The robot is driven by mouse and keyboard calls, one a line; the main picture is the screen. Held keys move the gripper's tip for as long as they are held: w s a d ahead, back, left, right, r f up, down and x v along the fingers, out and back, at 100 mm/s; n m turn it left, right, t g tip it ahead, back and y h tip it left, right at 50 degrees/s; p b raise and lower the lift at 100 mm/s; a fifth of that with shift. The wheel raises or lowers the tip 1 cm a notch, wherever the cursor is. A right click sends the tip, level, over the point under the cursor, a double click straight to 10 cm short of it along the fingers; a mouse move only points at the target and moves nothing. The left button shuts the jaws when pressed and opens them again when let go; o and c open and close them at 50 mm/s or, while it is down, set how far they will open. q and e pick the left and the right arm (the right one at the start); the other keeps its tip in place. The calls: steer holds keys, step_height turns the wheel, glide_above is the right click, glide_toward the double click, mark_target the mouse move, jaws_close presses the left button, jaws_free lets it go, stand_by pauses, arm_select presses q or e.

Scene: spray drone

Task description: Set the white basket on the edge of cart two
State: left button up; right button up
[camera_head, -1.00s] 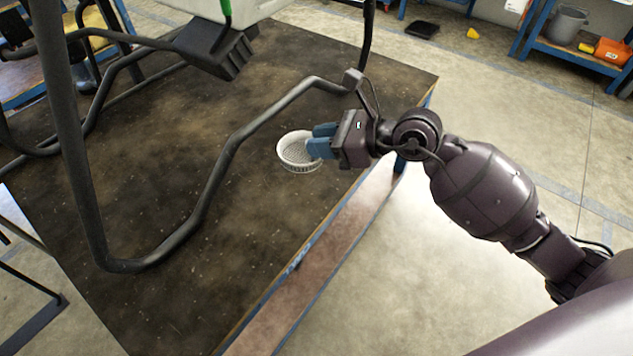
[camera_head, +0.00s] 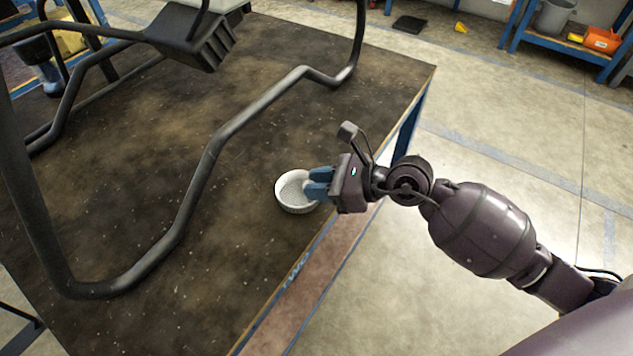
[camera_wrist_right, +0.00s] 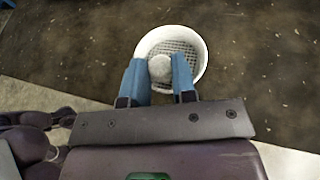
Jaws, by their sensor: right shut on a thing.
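The white basket (camera_head: 293,191) is a small round basket with a mesh bottom, near the right edge of the dark-topped cart (camera_head: 257,221). The cart's side bears lettering that reads "TWO". My right gripper (camera_head: 318,183) is shut on the basket's near side. In the right wrist view, its blue fingers (camera_wrist_right: 160,80) flank a pale round knob on the basket (camera_wrist_right: 189,42). The basket looks upright over the cart top; I cannot tell whether it touches the surface. My left gripper is not in view.
A black tubular drone frame (camera_head: 205,165) stands on the cart, left of the basket. A blue shelf (camera_head: 560,48) with a grey bucket (camera_head: 553,18) and an orange bin (camera_head: 602,40) is at the back right. The cart top between frame and basket is clear.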

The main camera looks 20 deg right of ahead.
steer(key=shift+r, duration=0.15)
steer(key=shift+f, duration=0.2)
steer(key=o, duration=0.9)
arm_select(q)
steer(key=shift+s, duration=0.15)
arm_select(e)
steer(key=shift+r, duration=0.2)
steer(key=shift+s+d+r, duration=0.1)
steer(key=shift+s+d, duration=0.05)
steer(key=shift+d, duration=0.05)
arm_select(q)
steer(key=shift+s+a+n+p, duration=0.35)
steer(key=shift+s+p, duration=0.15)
steer(key=shift+p, duration=0.55)
arm_select(e)
steer(key=v, duration=1.1)
steer(key=shift+s+r, duration=0.2)
